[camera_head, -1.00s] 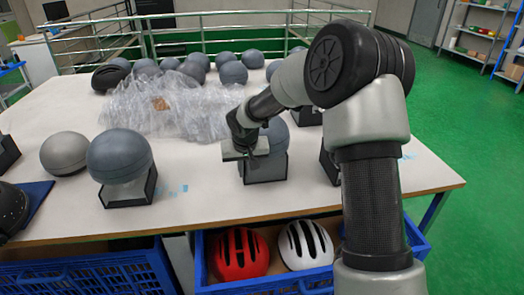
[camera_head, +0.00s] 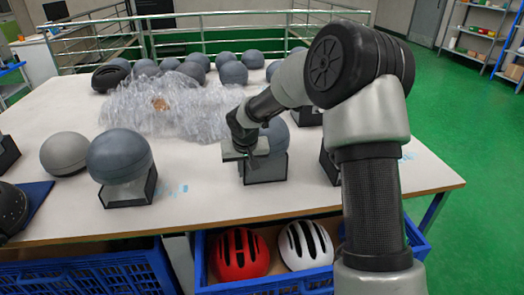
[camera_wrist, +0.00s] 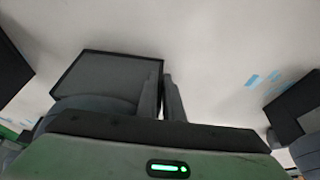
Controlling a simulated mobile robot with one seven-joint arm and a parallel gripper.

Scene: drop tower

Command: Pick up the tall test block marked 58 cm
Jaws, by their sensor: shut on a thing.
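A dark grey rounded test block (camera_head: 276,134) stands upright on a black, box-like base (camera_head: 266,168) near the table's front, partly hidden behind my gripper. No 58 cm mark is readable. My gripper (camera_head: 247,168) points down at the base's left side. In the wrist view, the base (camera_wrist: 108,78) and a strip of the grey dome (camera_wrist: 95,103) lie left of the fingers. My gripper (camera_wrist: 163,92) has its two fingers close together, shut at the base's edge. The exact contact is hard to see. The base appears to rest on the table.
A larger grey block (camera_head: 119,156) on a black base and a lighter dome (camera_head: 65,152) stand left. Crumpled clear plastic (camera_head: 165,105) lies behind, with several grey domes beyond. Another black base (camera_head: 329,163) is close right. Red (camera_head: 240,254) and white (camera_head: 306,244) helmets sit below the table edge.

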